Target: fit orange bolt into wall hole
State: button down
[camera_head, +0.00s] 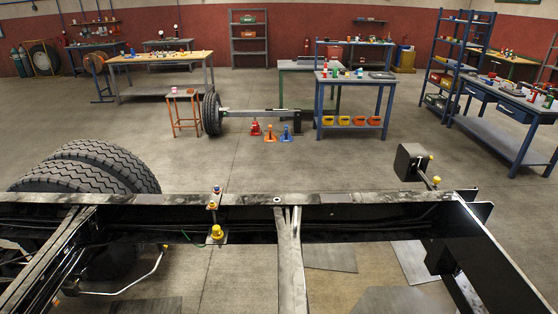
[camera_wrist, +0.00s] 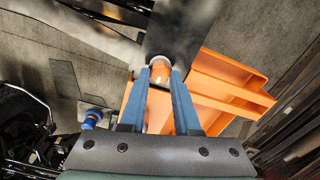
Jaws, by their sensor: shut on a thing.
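In the wrist view my gripper (camera_wrist: 160,74) has two blue fingers closed on a short orange bolt (camera_wrist: 159,67), with its rounded end showing between the fingertips. The bolt lies just below the edge of a dark flat plate (camera_wrist: 183,28); I cannot tell whether they touch. No wall hole can be made out near the bolt. My gripper and the bolt are not seen in the head view. There, a small ring-like mark (camera_head: 277,200) shows on the top of the black chassis rail (camera_head: 350,198); I cannot tell if it is a hole.
A large orange bracket (camera_wrist: 232,88) lies behind and right of my fingers. A blue-capped part (camera_wrist: 92,118) is at lower left. In the head view, yellow-headed bolts (camera_head: 217,232) stand on the chassis, tyres (camera_head: 95,165) are at left, and open floor (camera_head: 340,165) lies beyond.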

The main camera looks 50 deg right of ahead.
jog(key=shift+f+b, duration=0.45)
jog(key=shift+f, duration=0.25)
jog(key=c, duration=0.5)
grip_release()
jog(key=shift+c, duration=0.2)
notch_tip(320, 180, up, 13)
jog(key=b, duration=0.1)
